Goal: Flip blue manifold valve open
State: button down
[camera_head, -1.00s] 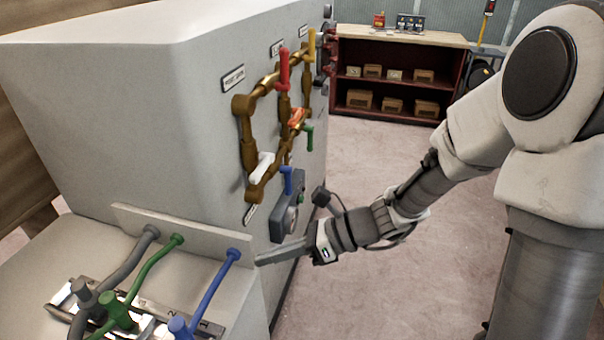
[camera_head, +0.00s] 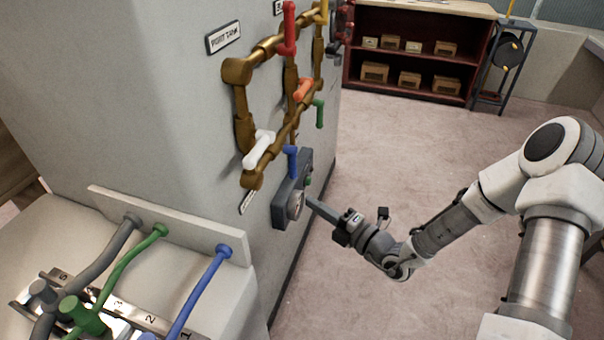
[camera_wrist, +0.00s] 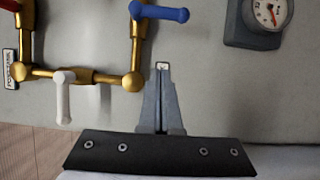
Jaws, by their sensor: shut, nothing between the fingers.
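The blue valve handle (camera_head: 291,162) is on the brass manifold (camera_head: 245,130) on the side of the grey cabinet. It hangs roughly downward in the head view, above the grey gauge box (camera_head: 280,205). In the wrist view the blue handle (camera_wrist: 160,12) lies across the top, sticking out sideways from a brass pipe. My gripper (camera_head: 311,200) is shut and empty, its tips close to the gauge box and below the blue handle in the head view. In the wrist view the closed fingertips (camera_wrist: 162,68) are apart from the handle; contact with the panel cannot be told.
White (camera_head: 258,149), red (camera_head: 289,30), orange (camera_head: 303,90) and green (camera_head: 319,112) handles sit around the manifold. A ledge with grey, green and blue hoses (camera_head: 205,285) is at lower left. A dark red shelf (camera_head: 420,55) stands behind.

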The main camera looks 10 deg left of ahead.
aim_at(295, 176)
jog(key=shift+w+d+f+m, duration=0.1)
jog(key=shift+w+f+m, duration=0.05)
jog(key=shift+m, duration=0.15)
jog(key=w+a+b, duration=0.1)
jog(key=w+a, duration=0.1)
jog(key=w, duration=0.1)
jog(key=w+a+b, duration=0.1)
jog(key=w+a, duration=0.1)
jog(key=w, duration=0.1)
jog(key=w+a+b, duration=0.1)
jog(key=w+a, duration=0.2)
jog(key=shift+w, duration=0.1)
